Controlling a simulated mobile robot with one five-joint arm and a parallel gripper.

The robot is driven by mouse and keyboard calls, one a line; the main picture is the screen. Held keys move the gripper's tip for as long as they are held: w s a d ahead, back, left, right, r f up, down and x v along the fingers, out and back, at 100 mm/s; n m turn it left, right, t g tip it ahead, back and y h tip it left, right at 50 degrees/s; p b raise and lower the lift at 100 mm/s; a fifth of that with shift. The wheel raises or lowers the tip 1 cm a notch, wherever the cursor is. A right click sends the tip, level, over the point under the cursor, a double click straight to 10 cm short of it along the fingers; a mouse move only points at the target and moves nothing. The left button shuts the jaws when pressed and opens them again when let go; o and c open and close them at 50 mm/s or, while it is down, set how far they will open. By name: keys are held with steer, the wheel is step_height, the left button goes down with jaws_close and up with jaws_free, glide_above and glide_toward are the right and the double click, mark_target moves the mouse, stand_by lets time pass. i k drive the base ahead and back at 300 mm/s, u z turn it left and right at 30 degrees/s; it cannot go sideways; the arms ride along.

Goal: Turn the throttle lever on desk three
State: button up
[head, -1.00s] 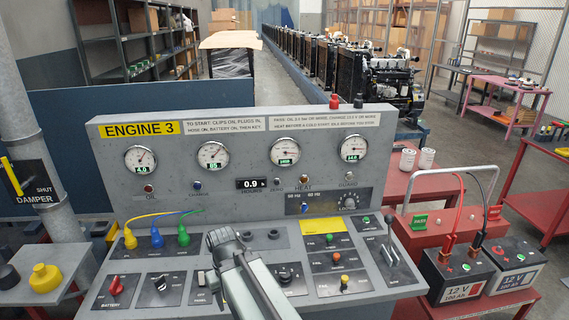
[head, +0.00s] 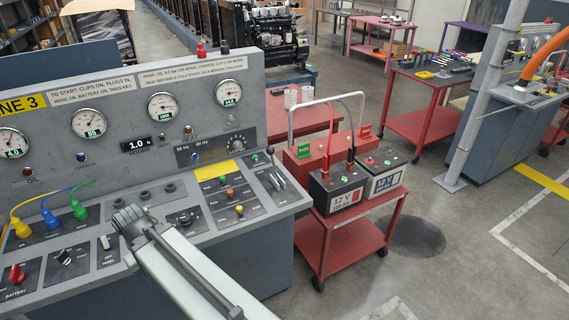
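The desk marked ENGINE 3 (head: 45,155) is a grey console filling the left of the head view. The throttle lever (head: 275,168) is a slim metal lever with a dark knob, on a dark plate at the right end of the sloping panel. It stands up, leaning slightly. My gripper (head: 128,214) is dark grey and hangs over the middle front of the panel, left of the lever and well apart from it. It is seen from behind, so whether its fingers are open is unclear. Nothing shows held in it.
Coloured buttons (head: 230,192) and a switch sit between my gripper and the lever. A red cart (head: 318,238) with two 12 V batteries stands right of the desk. Another console (head: 515,120) and a post stand at the right. The floor at the lower right is open.

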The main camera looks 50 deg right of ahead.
mark_target(269, 149)
steer(key=z, duration=0.5)
steer(key=i, duration=1.25)
steer(key=u, duration=0.8)
